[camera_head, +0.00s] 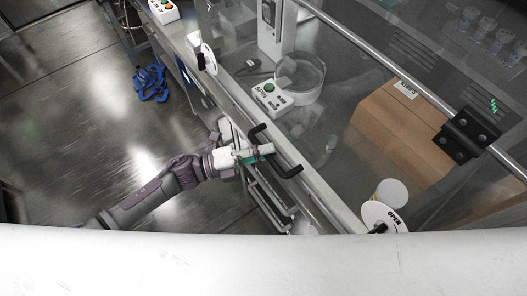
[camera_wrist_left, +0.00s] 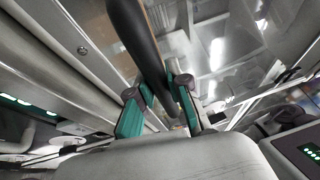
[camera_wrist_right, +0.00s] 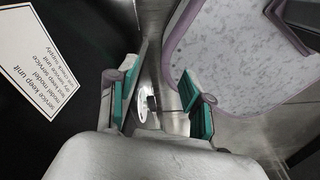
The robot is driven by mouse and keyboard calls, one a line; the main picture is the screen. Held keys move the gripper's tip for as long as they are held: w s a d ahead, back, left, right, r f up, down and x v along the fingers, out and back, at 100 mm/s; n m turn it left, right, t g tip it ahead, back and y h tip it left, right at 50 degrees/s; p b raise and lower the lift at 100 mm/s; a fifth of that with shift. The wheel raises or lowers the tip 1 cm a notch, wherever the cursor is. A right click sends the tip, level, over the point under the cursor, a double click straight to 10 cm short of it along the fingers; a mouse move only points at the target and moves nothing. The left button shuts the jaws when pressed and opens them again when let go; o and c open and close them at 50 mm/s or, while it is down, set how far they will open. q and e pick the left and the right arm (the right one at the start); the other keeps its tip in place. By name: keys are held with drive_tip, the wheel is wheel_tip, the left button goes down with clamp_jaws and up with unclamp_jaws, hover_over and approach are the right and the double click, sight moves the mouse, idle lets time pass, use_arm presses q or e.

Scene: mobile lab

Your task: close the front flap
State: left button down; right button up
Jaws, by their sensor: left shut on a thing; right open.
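The front flap is a large clear panel with a pale lower rail (camera_head: 322,192) and a black bar handle (camera_head: 288,171). My left gripper (camera_head: 268,150) is at the handle, between its two dark ends. In the left wrist view the thick black handle bar (camera_wrist_left: 143,45) runs down between the green-padded fingers, which are shut on it. My right gripper (camera_wrist_right: 157,98) is open, with nothing gripped between its fingers; it does not show in the head view. The part of the handle inside the left fingers is hidden.
Behind the clear panel are a cardboard box (camera_head: 405,130), a small device with a green button (camera_head: 271,97) and a round clear bowl (camera_head: 302,76). A round OPEN sign (camera_head: 384,217) is at the lower right. A blue object (camera_head: 150,83) lies on the otherwise open floor.

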use_arm(q)
drive_tip(key=w+d+b, duration=0.1)
drive_tip(key=b, duration=0.1)
drive_tip(key=d+f+b, duration=0.1)
drive_tip(key=b, duration=0.1)
drive_tip(key=shift+w+d+f+h, duration=0.1)
drive_tip(key=shift+w+d+h, duration=0.1)
drive_tip(key=shift+w+h, duration=0.15)
drive_tip(key=shift+w+d+m, duration=0.15)
drive_tip(key=shift+m, duration=0.15)
drive_tip(key=shift+r, duration=0.3)
drive_tip(key=c, duration=1.5)
unclamp_jaws()
drive_tip(key=o, duration=0.4)
drive_tip(key=shift+w+d, duration=0.1)
drive_tip(key=shift+d, duration=0.1)
drive_tip(key=shift+a, duration=0.15)
approach(282, 145)
drive_tip(key=v, duration=0.3)
drive_tip(key=shift+a+f, duration=0.15)
